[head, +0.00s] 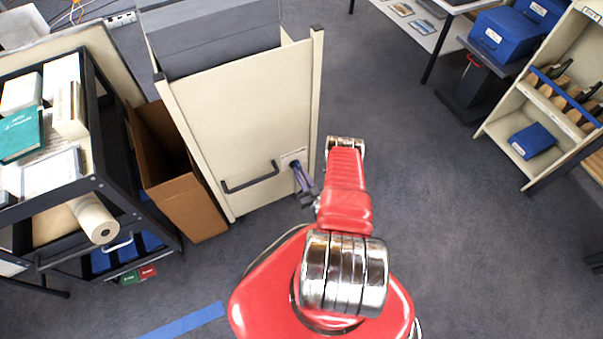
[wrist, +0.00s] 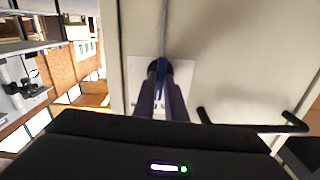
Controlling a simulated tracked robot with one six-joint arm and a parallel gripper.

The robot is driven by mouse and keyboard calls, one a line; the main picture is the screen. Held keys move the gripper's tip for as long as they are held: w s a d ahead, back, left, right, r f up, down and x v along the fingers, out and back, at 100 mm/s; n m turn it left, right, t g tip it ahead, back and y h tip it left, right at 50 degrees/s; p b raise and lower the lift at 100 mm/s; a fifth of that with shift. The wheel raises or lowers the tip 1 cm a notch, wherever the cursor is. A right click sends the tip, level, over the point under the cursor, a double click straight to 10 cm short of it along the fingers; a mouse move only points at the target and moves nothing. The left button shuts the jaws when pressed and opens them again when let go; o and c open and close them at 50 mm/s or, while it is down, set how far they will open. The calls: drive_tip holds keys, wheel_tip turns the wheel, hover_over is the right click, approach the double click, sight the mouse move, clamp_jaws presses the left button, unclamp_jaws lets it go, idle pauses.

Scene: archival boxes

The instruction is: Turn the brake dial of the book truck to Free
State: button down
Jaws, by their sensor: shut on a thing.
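The book truck's cream end panel (head: 235,130) stands upright left of my arm in the head view, with a black bar handle (head: 250,178) low on it. The brake dial (wrist: 159,67) sits on a white plate (wrist: 137,68) on that panel; it looks dark and round with a blue part. My gripper (head: 298,167) reaches the plate from the front right. In the wrist view my gripper (wrist: 162,84) is shut on the dial, one finger on each side. The fingers hide much of the dial, and its setting and the plate's marks are too small to read.
An open cardboard box (head: 185,190) stands against the truck's left side. Left of it is a black shelf cart (head: 95,185) with boxes and a paper roll (head: 95,218). A cream shelf unit (head: 510,145) stands at the right. The carpet between is clear.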

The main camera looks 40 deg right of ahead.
drive_tip(key=n, duration=0.4)
drive_tip(key=shift+n, duration=0.3)
drive_tip(key=shift+f+n, duration=0.1)
drive_tip(key=shift+n, duration=1.5)
drive_tip(key=c, duration=1.8)
unclamp_jaws()
drive_tip(key=shift+a, duration=0.1)
drive_tip(key=v, duration=1.3)
drive_tip(key=shift+s+a, duration=0.15)
drive_tip(key=shift+s, duration=0.2)
